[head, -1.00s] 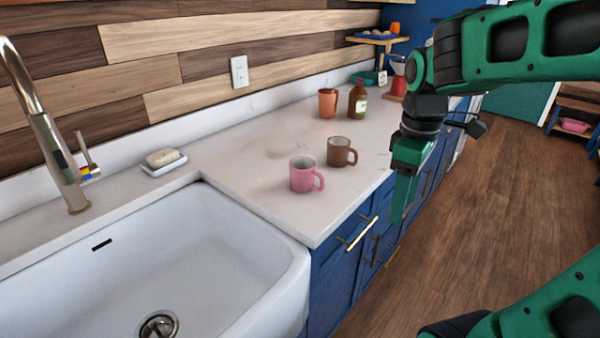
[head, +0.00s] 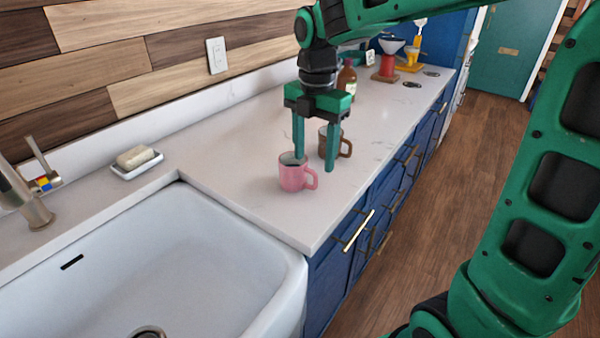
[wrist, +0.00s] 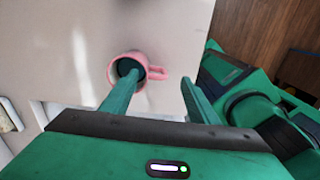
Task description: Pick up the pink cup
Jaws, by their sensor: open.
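The pink cup (head: 293,177) stands upright on the pale counter near its front edge, close to the sink, with its handle to the right. In the wrist view the pink cup (wrist: 113,72) is seen from above, and the left finger overlaps its opening. I cannot tell whether the left finger touches or enters the cup.
A brown mug (head: 346,147) stands just behind the pink cup, partly hidden by my gripper. A brown bottle (head: 347,80) stands farther back. The white sink (head: 200,250) is at left, with a soap dish (head: 137,164) behind it. The counter left of the cup is clear.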

